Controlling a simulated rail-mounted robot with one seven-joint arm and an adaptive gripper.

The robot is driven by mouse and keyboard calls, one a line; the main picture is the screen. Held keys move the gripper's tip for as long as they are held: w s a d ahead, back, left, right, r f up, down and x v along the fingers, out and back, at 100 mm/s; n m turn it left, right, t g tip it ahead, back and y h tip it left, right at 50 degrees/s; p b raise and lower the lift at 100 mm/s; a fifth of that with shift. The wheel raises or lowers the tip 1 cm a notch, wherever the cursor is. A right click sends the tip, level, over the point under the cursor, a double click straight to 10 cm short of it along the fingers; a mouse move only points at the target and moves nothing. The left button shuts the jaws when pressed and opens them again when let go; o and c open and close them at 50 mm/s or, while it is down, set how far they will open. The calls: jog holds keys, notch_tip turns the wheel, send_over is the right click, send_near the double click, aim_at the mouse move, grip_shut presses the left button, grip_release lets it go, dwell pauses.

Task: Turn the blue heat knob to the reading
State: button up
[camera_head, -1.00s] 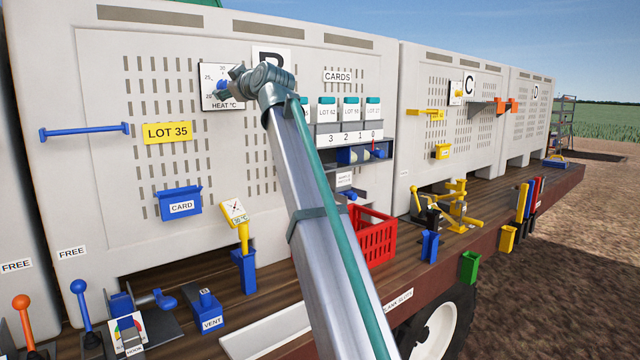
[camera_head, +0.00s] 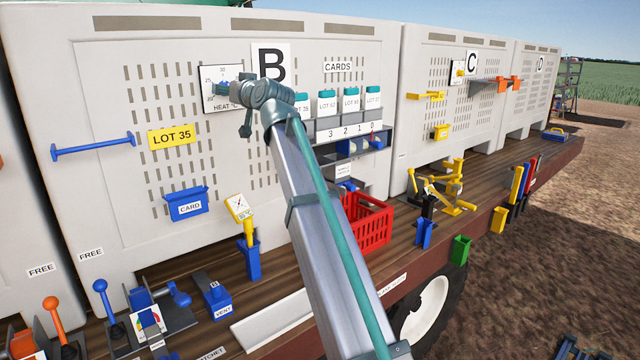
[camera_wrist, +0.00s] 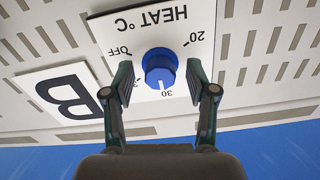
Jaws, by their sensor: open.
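The blue heat knob (camera_wrist: 160,68) sits on a white HEAT °C panel (camera_wrist: 140,28), upside down in the wrist view. Its white mark points at the 30 label. OFF and 20 also show; one label is partly hidden by a finger. My gripper (camera_wrist: 159,66) is open, one finger on each side of the knob, with gaps visible. In the head view the heat panel (camera_head: 210,72) is left of the B sign, and my gripper (camera_head: 236,90) partly covers the knob. A yellow-handled gauge (camera_head: 240,209) stands in a blue holder; its reading is too small to be sure of.
A yellow LOT 35 plate (camera_head: 172,137) and blue card box (camera_head: 188,204) are below left. Levers, a VENT block (camera_head: 213,295) and a red crate (camera_head: 370,224) stand on the deck.

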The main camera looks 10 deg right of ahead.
jog(key=s+d+m+b, duration=0.1)
jog(key=s+d+b, duration=0.2)
jog(key=s+d, duration=0.5)
jog(key=d+f+n+h+b, duration=0.1)
jog(key=d+f+n+h, duration=0.2)
jog(key=d+f, duration=0.4)
jog(key=d+f+n+h+b, duration=0.2)
jog(key=d+f+n+h, duration=0.2)
jog(key=f, duration=1.6)
jog(key=shift+s+d+f+g+h+b, duration=0.35)
jog(key=shift+d+h, duration=0.55)
jog(key=shift+d, duration=0.8)
jog(key=shift+f, duration=0.1)
